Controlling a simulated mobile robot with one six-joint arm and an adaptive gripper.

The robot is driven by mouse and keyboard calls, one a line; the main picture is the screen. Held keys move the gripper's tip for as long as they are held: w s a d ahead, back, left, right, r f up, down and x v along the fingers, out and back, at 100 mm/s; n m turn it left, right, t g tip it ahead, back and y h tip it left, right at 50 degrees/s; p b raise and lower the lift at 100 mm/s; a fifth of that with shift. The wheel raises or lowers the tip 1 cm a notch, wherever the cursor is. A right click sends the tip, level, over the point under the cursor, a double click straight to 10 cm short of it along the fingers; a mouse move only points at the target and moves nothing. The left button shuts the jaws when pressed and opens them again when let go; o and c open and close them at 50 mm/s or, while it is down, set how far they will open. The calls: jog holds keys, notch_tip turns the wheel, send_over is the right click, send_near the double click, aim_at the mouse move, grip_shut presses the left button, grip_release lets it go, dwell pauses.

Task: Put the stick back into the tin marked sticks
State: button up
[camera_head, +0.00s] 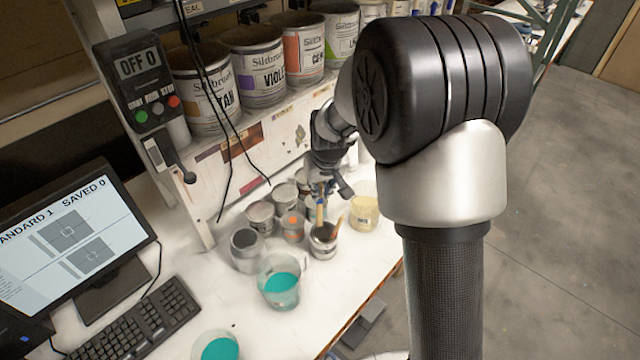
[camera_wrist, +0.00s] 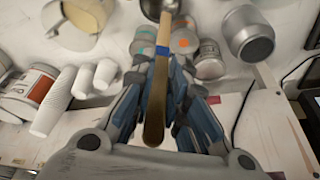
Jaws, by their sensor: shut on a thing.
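The wooden stick (camera_wrist: 157,100) with a blue band is upright in my gripper (camera_head: 322,188), and its lower part (camera_head: 320,213) shows below the fingers in the head view. My gripper (camera_wrist: 165,68) is shut on the stick. A small dark open tin with a pale label (camera_head: 323,246) stands right below; its print is too small to read. The stick's lower end overlaps the tin's mouth in the picture; I cannot tell whether it is inside. Another brown stick-like thing (camera_head: 340,221) leans out of that tin at the right.
Several small tins (camera_head: 260,215) crowd left of the dark tin. A cream tub (camera_head: 364,213) stands at right. Beakers of teal liquid (camera_head: 279,285) are in front. A shelf of large paint cans (camera_head: 260,68) is behind. Paper cups (camera_wrist: 54,100) show in the wrist view. Cables hang at left.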

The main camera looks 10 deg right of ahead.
jog(key=shift+f+b, duration=4.15)
jog(key=shift+f, duration=1.6)
jog(key=o, duration=0.9)
send_near(320, 216)
jog(key=shift+v, duration=1.4)
jog(key=shift+f, duration=0.1)
